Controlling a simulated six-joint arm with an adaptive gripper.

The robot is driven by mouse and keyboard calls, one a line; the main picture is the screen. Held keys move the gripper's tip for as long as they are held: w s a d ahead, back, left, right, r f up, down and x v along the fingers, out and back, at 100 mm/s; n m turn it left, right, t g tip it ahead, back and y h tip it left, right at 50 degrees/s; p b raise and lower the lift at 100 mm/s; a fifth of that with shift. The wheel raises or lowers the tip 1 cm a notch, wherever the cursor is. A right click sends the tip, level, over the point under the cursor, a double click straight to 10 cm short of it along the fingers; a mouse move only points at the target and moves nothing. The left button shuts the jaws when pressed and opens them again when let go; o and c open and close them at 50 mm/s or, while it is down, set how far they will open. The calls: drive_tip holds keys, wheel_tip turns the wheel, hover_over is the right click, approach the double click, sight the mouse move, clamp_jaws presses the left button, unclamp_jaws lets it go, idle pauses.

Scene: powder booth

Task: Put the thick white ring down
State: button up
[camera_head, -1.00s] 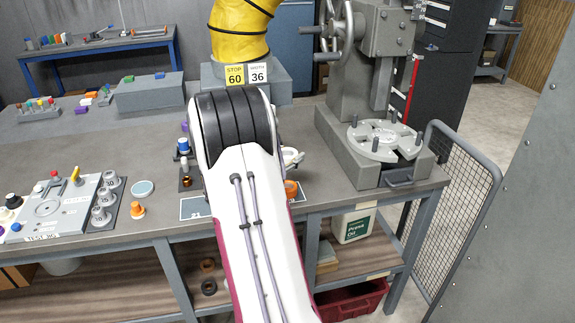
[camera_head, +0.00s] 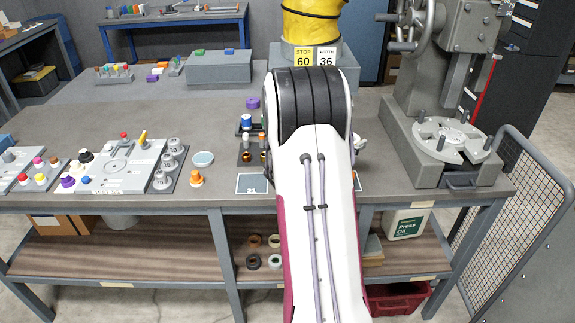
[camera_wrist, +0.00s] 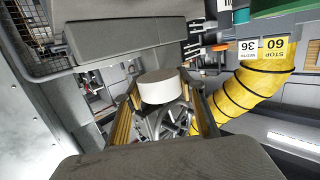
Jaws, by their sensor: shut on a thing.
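In the wrist view the thick white ring (camera_wrist: 160,90) sits between the fingers of my gripper (camera_wrist: 163,96), which is shut on it. Its pale side wall and greyish-brown top face show; I cannot see a hole through it. A gold-coloured finger pad stands on each side of it. In the head view my arm covers the gripper and most or all of the ring. A small white part (camera_head: 358,141) sticks out right of the arm; I cannot tell what it is.
A grey press (camera_head: 440,130) with a round slotted plate stands at the bench's right end. A grey fixture board (camera_head: 118,168) with knobs and an orange piece (camera_head: 196,178) are on the left. A yellow hose (camera_head: 311,22) rises behind. Bare bench (camera_head: 80,120) lies at mid-left.

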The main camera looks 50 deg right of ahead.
drive_tip(key=shift+w+a, duration=0.3)
drive_tip(key=shift+w, duration=0.3)
drive_tip(key=w+a, duration=0.2)
drive_tip(key=w, duration=0.1)
drive_tip(key=w+a, duration=0.3)
drive_tip(key=w, duration=0.1)
drive_tip(key=w+a, duration=0.2)
drive_tip(key=w, duration=0.1)
drive_tip(key=shift+w+a+f, duration=0.2)
drive_tip(key=shift+a+f, duration=0.1)
drive_tip(key=shift+a, duration=0.05)
drive_tip(key=w+a+f, duration=0.2)
drive_tip(key=w+a, duration=0.6)
drive_tip(key=a, duration=0.3)
drive_tip(key=shift+a+t, duration=0.25)
drive_tip(key=shift+t, duration=0.05)
drive_tip(key=shift+f, duration=0.1)
hover_over(252, 183)
drive_tip(key=shift+f, duration=3.05)
drive_tip(key=shift+f, duration=1.9)
